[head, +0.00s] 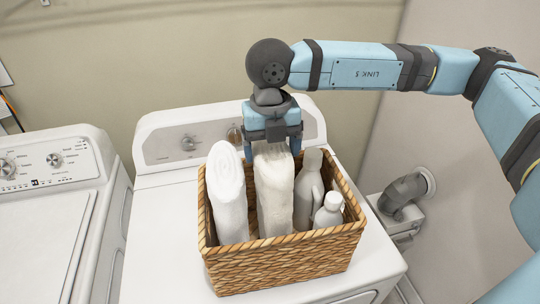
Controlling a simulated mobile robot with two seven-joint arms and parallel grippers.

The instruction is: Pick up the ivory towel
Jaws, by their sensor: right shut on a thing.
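The ivory towel (273,195) is folded and stands upright in a wicker basket (285,268), in the middle between a rolled white towel and some bottles. My right gripper (272,148) comes down from above and is shut on the top of the ivory towel, one finger at each side. The towel's lower end is hidden behind the basket's front wall, so I cannot tell whether it touches the bottom. My left gripper is not in view.
A rolled white towel (228,195) stands close on the left in the basket. Grey-white bottles (328,212) stand on the right. The basket sits on a white machine (165,240). Another machine (45,225) is at the left. A wall is behind.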

